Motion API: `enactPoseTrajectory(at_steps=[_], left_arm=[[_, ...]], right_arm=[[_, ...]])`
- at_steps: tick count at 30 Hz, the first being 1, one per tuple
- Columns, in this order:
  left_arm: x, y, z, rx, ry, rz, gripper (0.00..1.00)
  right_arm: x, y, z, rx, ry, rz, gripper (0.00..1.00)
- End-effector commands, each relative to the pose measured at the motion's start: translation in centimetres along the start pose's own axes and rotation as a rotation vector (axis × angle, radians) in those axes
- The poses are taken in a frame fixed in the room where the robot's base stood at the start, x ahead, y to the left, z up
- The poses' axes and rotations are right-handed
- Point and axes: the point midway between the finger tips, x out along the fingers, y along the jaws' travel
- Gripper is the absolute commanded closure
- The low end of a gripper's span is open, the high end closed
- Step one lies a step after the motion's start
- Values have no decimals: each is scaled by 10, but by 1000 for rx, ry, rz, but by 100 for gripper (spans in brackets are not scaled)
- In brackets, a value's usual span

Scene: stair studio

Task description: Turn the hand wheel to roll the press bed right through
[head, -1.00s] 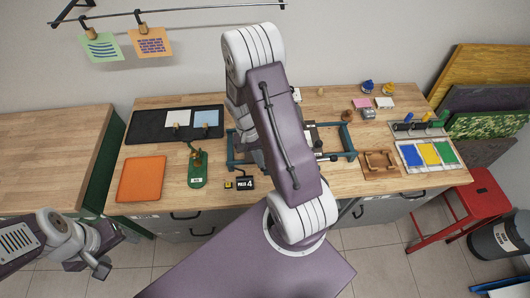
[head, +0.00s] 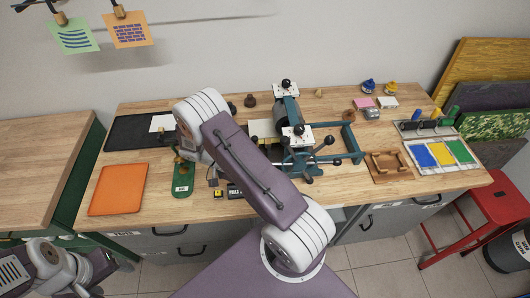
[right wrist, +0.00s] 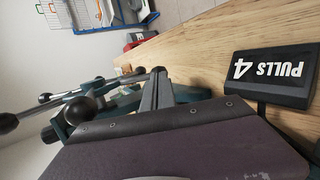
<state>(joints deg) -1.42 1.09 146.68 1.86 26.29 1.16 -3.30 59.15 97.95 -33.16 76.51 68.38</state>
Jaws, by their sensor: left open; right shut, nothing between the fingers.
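The etching press (head: 291,120) stands on the bench with a dark roller and teal frame. Its hand wheel (head: 302,157), spokes tipped with black balls, is on the near side. A pale sheet (head: 262,129) shows left of the roller; the bed is partly hidden by my right arm. In the right wrist view, the wheel's spokes and balls (right wrist: 55,98) are left of my right gripper (right wrist: 157,90), which is shut and empty; I see no clear contact. The right gripper is hidden in the head view. My left gripper (head: 88,284) is open, low at the left, away from the press.
The "PULLS 4" counter (right wrist: 271,76) sits at the bench's near edge. An orange pad (head: 118,189) and a green stand (head: 183,180) are left of the press. A wooden frame (head: 386,167) and ink tray (head: 440,155) lie right. A red stool (head: 495,205) stands beside the bench.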

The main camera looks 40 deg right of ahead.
Motion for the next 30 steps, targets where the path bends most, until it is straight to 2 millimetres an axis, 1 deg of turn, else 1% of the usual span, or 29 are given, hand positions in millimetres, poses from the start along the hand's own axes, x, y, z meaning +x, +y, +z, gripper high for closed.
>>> enactPoseTrajectory(at_steps=[1,9,24,30], left_arm=[[7,0,1,0,0,0,35],[14,0,1,0,0,0,35],[14,0,1,0,0,0,35],[7,0,1,0,0,0,35]], right_arm=[[4,-4,-1,3,-1,16,100],[10,-4,-2,12,-1,71,100],[10,-3,-2,14,-1,76,100],[3,4,-1,15,-1,74,100]])
